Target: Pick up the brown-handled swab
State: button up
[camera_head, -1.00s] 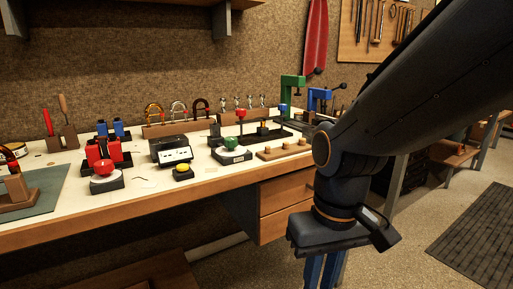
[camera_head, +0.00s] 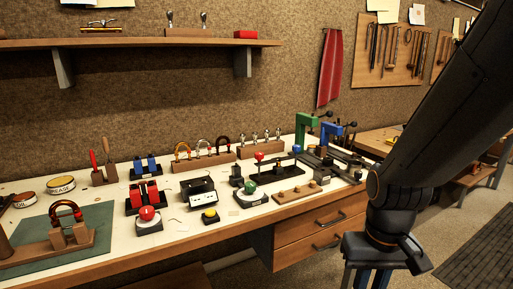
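The brown-handled swab (camera_head: 106,146) stands upright in a small brown wooden holder (camera_head: 104,177) at the back left of the bench. A red-handled one (camera_head: 93,159) stands just left of it in the same holder. The lower ends of both are hidden in the holder. My gripper (camera_head: 368,281) hangs at the lower right, in front of the bench and far from the swab.
The bench (camera_head: 186,238) holds red and blue stands, a red button (camera_head: 147,213), a yellow button (camera_head: 210,214), a green button (camera_head: 250,189) and a rack of horn parts. A green mat (camera_head: 88,261) lies front left. A wall shelf (camera_head: 140,43) overhangs the back. Floor is free at right.

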aim_at(105, 142)
jog(key=u, duration=3.2)
jog(key=i, duration=1.05)
jog(key=z, duration=2.15)
jog(key=i, duration=0.5)
